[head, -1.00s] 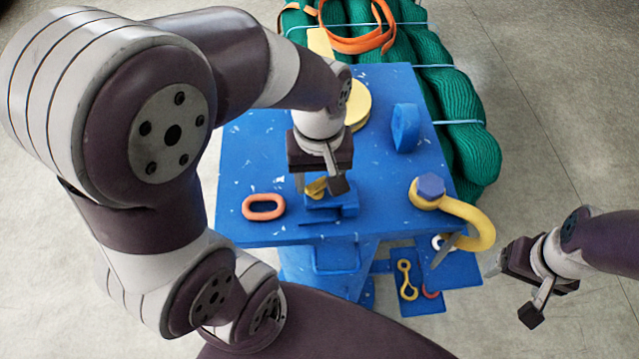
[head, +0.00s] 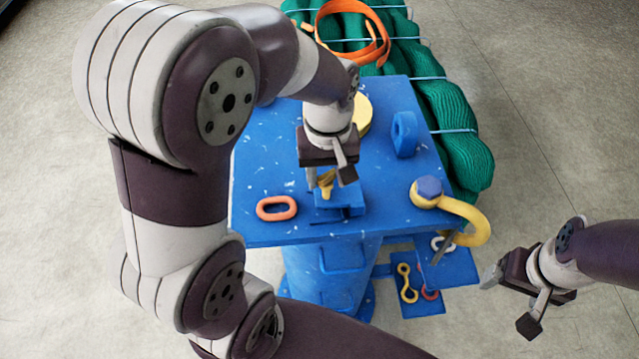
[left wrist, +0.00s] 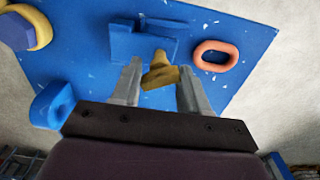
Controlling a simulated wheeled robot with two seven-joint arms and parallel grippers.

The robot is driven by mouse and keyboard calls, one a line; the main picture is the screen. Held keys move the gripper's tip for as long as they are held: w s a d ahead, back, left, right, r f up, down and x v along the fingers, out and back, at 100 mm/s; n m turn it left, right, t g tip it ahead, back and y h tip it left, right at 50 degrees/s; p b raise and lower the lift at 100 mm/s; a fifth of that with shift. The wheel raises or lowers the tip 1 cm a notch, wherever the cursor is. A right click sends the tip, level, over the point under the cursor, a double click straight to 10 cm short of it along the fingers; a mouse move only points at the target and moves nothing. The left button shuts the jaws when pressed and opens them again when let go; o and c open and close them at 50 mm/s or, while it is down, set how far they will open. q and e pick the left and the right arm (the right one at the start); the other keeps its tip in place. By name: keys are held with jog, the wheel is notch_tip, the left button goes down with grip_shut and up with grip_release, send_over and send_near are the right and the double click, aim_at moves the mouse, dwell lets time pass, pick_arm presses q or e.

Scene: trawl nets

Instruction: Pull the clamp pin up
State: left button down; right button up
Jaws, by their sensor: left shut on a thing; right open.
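The yellow clamp pin (head: 327,188) stands at the blue clamp block (head: 350,195) near the front of the blue table. My left gripper (head: 326,184) points down over it and is shut on the pin. In the left wrist view, the yellow pin (left wrist: 160,72) sits between the two grey fingers, beside the blue clamp block (left wrist: 135,42). Whether its lower end is still inside the block cannot be told. My right gripper (head: 488,276) is open and empty, off to the right of the table's front corner.
An orange link (head: 277,208) lies left of the clamp. A yellow shackle (head: 468,218) with a blue nut is at the right corner. A blue ring (head: 404,135) and yellow disc (head: 362,115) stand behind. Green net bundles (head: 455,125) lie beyond the table.

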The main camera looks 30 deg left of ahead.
pick_arm(q)
jog(key=shift+w+r, duration=0.15)
jog(key=c, duration=0.9)
grip_release()
jog(key=shift+r, duration=0.2)
notch_tip(320, 180, up, 4)
jog(key=shift+f+p, duration=0.1)
jog(key=shift+p, duration=0.2)
notch_tip(320, 180, up, 8)
jog(key=p, duration=0.7)
jog(key=shift+r, duration=0.2)
